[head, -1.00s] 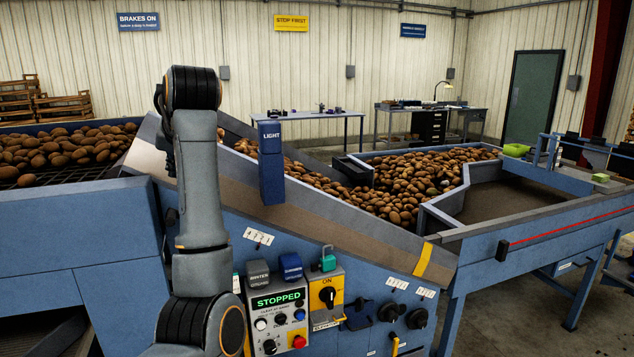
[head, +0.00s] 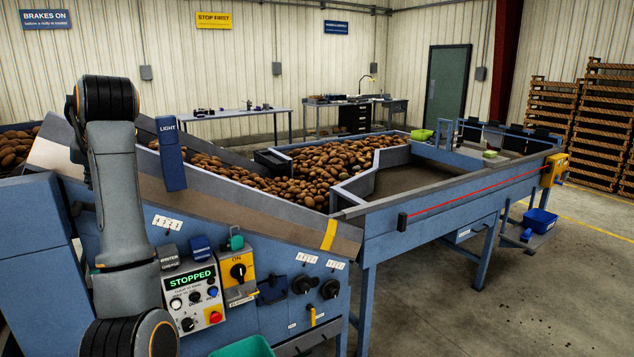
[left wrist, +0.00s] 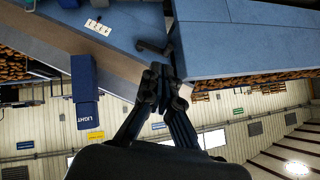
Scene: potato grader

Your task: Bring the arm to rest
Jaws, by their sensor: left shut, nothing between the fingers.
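My left arm (head: 117,190) stands folded upright at the left of the head view, in front of the grader's sloping side. Its gripper does not show there. In the left wrist view my left gripper (left wrist: 160,80) is shut and empty, with its dark fingers together. Behind it are the grader's blue panels (left wrist: 240,40) and the blue LIGHT box (left wrist: 84,78), seen upside down. I cannot tell how far the fingertips are from the panels. My right gripper is in neither view.
The control panel (head: 195,297) reads STOPPED, close by my arm. Potatoes (head: 325,165) lie on the grader (head: 455,205). A green tub (head: 243,347) is at the bottom edge.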

